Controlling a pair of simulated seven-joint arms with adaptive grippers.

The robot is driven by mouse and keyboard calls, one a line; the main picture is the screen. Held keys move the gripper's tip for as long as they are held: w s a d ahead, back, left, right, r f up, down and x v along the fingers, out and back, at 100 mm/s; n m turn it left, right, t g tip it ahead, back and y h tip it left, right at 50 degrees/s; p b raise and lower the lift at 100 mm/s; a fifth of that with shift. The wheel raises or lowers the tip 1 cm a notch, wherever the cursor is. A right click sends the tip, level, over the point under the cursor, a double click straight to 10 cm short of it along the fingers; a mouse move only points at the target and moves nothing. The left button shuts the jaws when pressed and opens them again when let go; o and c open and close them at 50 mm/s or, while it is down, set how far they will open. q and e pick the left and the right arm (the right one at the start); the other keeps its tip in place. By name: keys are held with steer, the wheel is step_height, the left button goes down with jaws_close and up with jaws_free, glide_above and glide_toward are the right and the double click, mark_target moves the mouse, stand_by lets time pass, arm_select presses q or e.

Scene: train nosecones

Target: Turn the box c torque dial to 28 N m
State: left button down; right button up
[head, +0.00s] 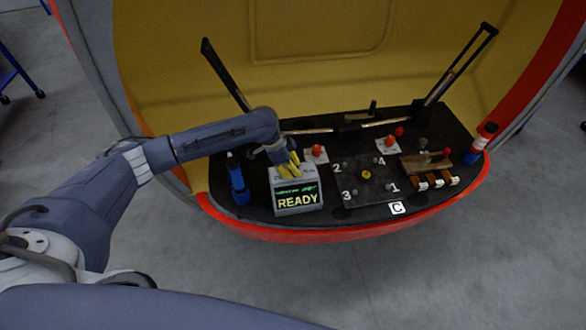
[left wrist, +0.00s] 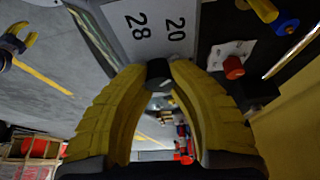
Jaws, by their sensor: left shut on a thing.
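The torque box (head: 297,200) is a grey box at the left of the black shelf, with a lit screen reading READY. Its top shows the printed numbers 28 and 20 in the left wrist view (left wrist: 143,22). The dark dial knob (left wrist: 159,73) is between the yellow fingertips of my left gripper (left wrist: 160,82), which is shut on it. In the head view my left gripper (head: 288,163) reaches down onto the box top and hides the dial. The letter C is on a white tag (head: 397,208) at the shelf's front edge. My right gripper is not in view.
A dark plate (head: 366,182) numbered 1 to 4 lies right of the box. A blue tool (head: 238,182) stands left of the box. Red knobs (head: 317,151) on white bases are behind. Two black bars rise at the back.

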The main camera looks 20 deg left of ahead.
arm_select(q)
steer(key=n, duration=0.1)
steer(key=n+t, duration=0.1)
steer(key=n, duration=0.1)
steer(key=n+y, duration=0.1)
steer(key=n, duration=0.1)
steer(key=shift+d+r+t, duration=0.1)
steer(key=shift+d+t, duration=0.2)
steer(key=shift+d, duration=0.1)
steer(key=n+y, duration=0.1)
steer(key=n, duration=0.2)
steer(key=shift+t, duration=0.3)
steer(key=shift+w+n, duration=0.1)
steer(key=shift+n, duration=0.7)
steer(key=shift+a+r+y, duration=0.1)
steer(key=shift+r+y, duration=0.05)
steer(key=shift+y, duration=0.15)
steer(key=c, duration=1.3)
jaws_free()
steer(key=shift+w, duration=0.1)
steer(key=shift+o, duration=1.2)
steer(key=shift+a+f, duration=0.1)
steer(key=shift+f, duration=0.1)
steer(key=shift+r, duration=0.1)
steer(key=v, duration=1.2)
steer(key=shift+s, duration=0.25)
